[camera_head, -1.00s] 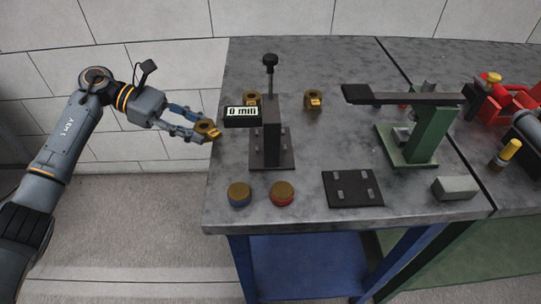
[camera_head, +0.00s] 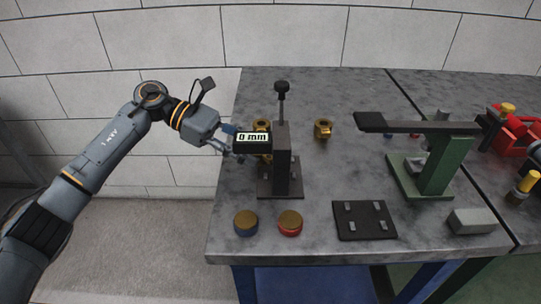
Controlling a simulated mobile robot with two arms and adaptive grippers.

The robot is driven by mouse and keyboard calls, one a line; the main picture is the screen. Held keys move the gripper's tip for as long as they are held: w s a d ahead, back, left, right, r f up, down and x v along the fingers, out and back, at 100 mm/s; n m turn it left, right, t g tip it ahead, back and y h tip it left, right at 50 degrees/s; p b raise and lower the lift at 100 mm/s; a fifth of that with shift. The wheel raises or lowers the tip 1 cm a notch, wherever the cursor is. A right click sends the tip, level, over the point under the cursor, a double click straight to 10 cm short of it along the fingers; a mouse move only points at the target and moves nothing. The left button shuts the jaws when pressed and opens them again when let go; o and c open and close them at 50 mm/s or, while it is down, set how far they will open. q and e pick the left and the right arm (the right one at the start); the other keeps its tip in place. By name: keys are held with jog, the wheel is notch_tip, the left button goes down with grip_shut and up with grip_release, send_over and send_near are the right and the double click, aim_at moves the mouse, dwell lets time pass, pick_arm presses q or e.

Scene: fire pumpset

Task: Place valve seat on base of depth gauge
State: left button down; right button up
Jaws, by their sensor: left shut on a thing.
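The depth gauge (camera_head: 282,155) stands upright on a dark flat base (camera_head: 267,190) near the left end of the table. Its display (camera_head: 253,142) reads 0 mm. My left gripper (camera_head: 231,141) is at the display's left edge, shut on a brass valve seat. The display hides the fingertips and the held seat, so I cannot tell its exact position over the base. Another brass piece (camera_head: 261,125) shows just above the display, behind the gauge. A similar one (camera_head: 323,128) stands to the right. My right gripper is not in view.
Two round brass-topped parts, one blue (camera_head: 246,223) and one red (camera_head: 290,223), sit at the front edge. A dark plate with pegs (camera_head: 364,220), a green stand (camera_head: 437,165) and a grey block (camera_head: 473,221) are to the right.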

aim_at(271, 168)
pick_arm(q)
jog(key=d, duration=0.2)
jog(key=s+d, duration=0.1)
jog(key=d, duration=0.1)
jog(key=shift+s+d+r+p, duration=0.1)
jog(key=shift+s+d+p, duration=0.1)
jog(key=shift+d+p, duration=0.15)
jog(key=shift+w+f, duration=0.1)
jog(key=shift+f, duration=0.65)
jog(key=shift+a+f, duration=0.1)
jog(key=shift+a, duration=0.05)
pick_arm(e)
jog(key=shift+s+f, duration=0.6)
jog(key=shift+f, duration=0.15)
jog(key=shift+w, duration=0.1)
